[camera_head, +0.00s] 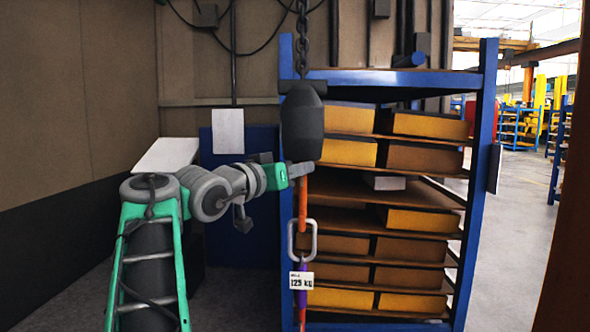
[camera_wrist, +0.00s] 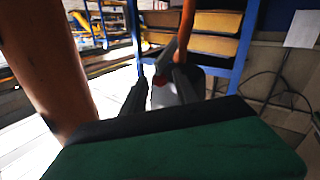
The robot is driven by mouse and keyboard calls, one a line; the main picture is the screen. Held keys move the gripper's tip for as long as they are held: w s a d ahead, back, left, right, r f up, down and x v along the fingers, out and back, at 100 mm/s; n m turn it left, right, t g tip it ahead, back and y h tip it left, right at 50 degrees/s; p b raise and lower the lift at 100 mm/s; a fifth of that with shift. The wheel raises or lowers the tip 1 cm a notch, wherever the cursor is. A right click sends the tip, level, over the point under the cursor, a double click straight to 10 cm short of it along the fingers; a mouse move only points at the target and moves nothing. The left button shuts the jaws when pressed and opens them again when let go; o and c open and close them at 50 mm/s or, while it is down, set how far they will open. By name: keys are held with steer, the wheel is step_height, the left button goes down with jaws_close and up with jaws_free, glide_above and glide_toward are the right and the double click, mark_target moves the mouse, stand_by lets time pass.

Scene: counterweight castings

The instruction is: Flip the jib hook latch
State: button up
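The dark hook block (camera_head: 302,123) hangs on a chain in front of the blue rack. An orange strap (camera_head: 303,197) hangs below it. My gripper (camera_head: 306,169) is at the lower end of the block, level with the top of the strap; the hook there is mostly hidden. The wrist view appears upside down. In it my gripper's two dark fingers (camera_wrist: 161,90) stand apart, with a pale grey part and a small red spot (camera_wrist: 159,81) beyond or between them. The orange strap (camera_wrist: 186,28) rises beyond. I cannot make out the latch clearly, nor tell whether a finger touches it.
A metal link (camera_head: 302,240) and a "125 kg" tag (camera_head: 302,281) hang on the strap. The blue rack (camera_head: 473,170) with yellow and brown blocks stands close behind. A brown post (camera_head: 565,220) is at the right. Open floor (camera_head: 515,250) lies between post and rack.

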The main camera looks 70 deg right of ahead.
jaws_close()
stand_by(1.2)
